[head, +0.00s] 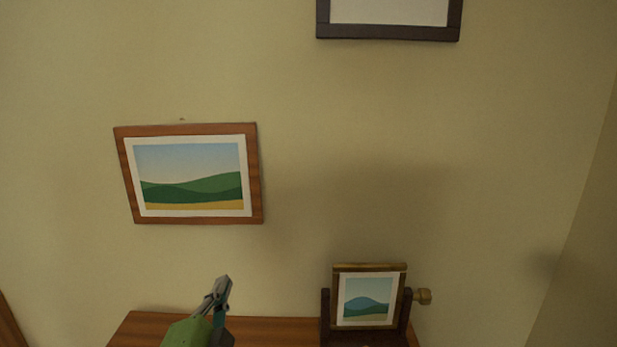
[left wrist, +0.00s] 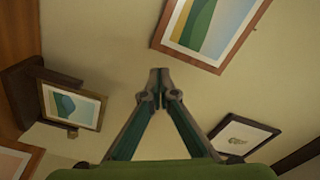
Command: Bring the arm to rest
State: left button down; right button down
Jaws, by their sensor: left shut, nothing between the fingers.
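My left gripper (head: 221,287) is at the bottom of the head view, left of centre, in front of the wooden surface. Its green body and grey fingertips show there. In the left wrist view its two fingers (left wrist: 159,76) meet at the tips, with nothing between them. It is apart from the pictures as far as I can see. My right gripper is not in view.
A wood-framed landscape picture (head: 190,180) hangs slightly askew above the gripper. A small framed picture (head: 367,299) sits in a dark stand with a side knob (head: 422,296) on the wooden surface (head: 270,328). A dark-framed picture (head: 390,12) hangs higher. Open wall lies between them.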

pick_arm(q)
jog(key=s+a+f+n+g+y, duration=0.1)
jog(key=s+a+f+n+g, duration=0.15)
jog(key=f, duration=0.35)
jog(key=s+a+f+n+g, duration=0.1)
jog(key=s+f+n+g, duration=0.15)
jog(key=f, duration=0.45)
jog(key=s+a+f+n+g+h, duration=0.1)
jog(key=s+f+n+g, duration=0.3)
jog(key=s+f, duration=0.7)
jog(key=s+f+n+g, duration=0.2)
jog(key=s+f+g, duration=0.45)
jog(key=s, duration=0.85)
jog(key=s+f+b+x, duration=0.1)
jog(key=s+b+x, duration=0.2)
jog(key=x, duration=1.2)
jog(key=s+f+b+x, duration=0.15)
jog(key=s+x, duration=0.25)
jog(key=x, duration=1.1)
jog(key=s+a+f+g+b, duration=0.1)
jog(key=s+a+f+b, duration=0.2)
jog(key=s+f, duration=1.5)
notch_tip(320, 180, down, 3)
jog(key=shift+s+f+m+g+b, duration=0.15)
jog(key=shift+m+g+b, duration=0.25)
jog(key=shift+b, duration=0.85)
